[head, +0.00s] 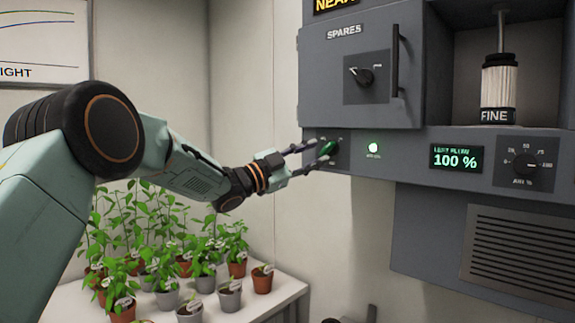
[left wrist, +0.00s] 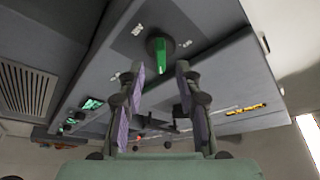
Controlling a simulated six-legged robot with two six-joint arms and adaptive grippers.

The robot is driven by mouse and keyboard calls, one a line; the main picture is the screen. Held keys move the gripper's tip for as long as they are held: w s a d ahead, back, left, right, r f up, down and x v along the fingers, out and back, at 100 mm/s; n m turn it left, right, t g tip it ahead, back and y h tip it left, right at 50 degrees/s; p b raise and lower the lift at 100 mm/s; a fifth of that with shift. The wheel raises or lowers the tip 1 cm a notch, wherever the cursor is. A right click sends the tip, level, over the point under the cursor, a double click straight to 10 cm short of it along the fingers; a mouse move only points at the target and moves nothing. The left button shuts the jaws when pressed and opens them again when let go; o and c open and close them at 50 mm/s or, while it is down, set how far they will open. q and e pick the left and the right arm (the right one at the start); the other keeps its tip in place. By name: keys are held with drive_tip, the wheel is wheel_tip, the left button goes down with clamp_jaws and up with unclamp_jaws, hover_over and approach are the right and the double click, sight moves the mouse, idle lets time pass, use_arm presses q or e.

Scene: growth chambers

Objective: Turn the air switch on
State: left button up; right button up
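The switch with a green handle (head: 327,148) sits on a dark plate at the left end of the grey panel. Its handle slants in the head view; the small labels around it are too blurred to read. My left gripper (head: 315,154) reaches it from the left, its fingers apart. In the left wrist view the green handle (left wrist: 160,54) shows between and just beyond the spread fingertips of my left gripper (left wrist: 161,70). I see no clear grip on it. A round green lamp (head: 373,148) glows right of the switch. My right gripper is not in view.
Right of the lamp are a display (head: 459,159) reading 100 % and a black dial (head: 526,165). Above is a SPARES door (head: 347,95) with a knob and handle, beside a bay holding a FINE filter (head: 499,87). Potted plants (head: 185,265) stand on a white table below my arm.

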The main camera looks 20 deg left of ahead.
use_arm(q)
drive_tip(key=v, duration=0.9)
drive_tip(key=shift+s, duration=0.15)
drive_tip(key=shift+a, duration=0.15)
